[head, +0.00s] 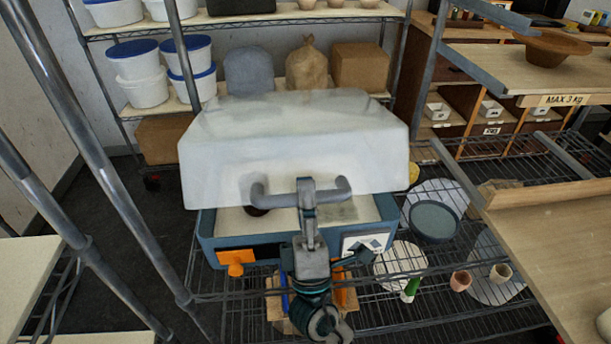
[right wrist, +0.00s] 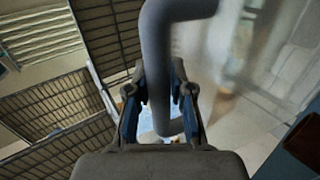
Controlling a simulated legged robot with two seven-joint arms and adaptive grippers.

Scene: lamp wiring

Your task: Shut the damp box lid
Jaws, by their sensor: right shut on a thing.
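The damp box (head: 207,226) is a blue tub on a wire rack, with a pale inside and a few items in it that are partly hidden. Its translucent whitish lid (head: 290,140) is raised and tilted, so the front of the tub is open. A grey bar handle (head: 334,190) runs along the lid's front. My right gripper (head: 306,190) is shut on this handle at its middle. In the right wrist view the handle (right wrist: 158,70) passes between the fingers of the gripper (right wrist: 160,108). My left gripper is not in view.
Shelves behind hold white buckets with blue lids (head: 137,72), a wrapped bag (head: 307,66) and a brown box (head: 360,66). The wire rack (head: 450,310) at right carries plates, a grey bowl (head: 434,220) and small cups. Metal posts stand at left; a wooden board (head: 550,230) is at right.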

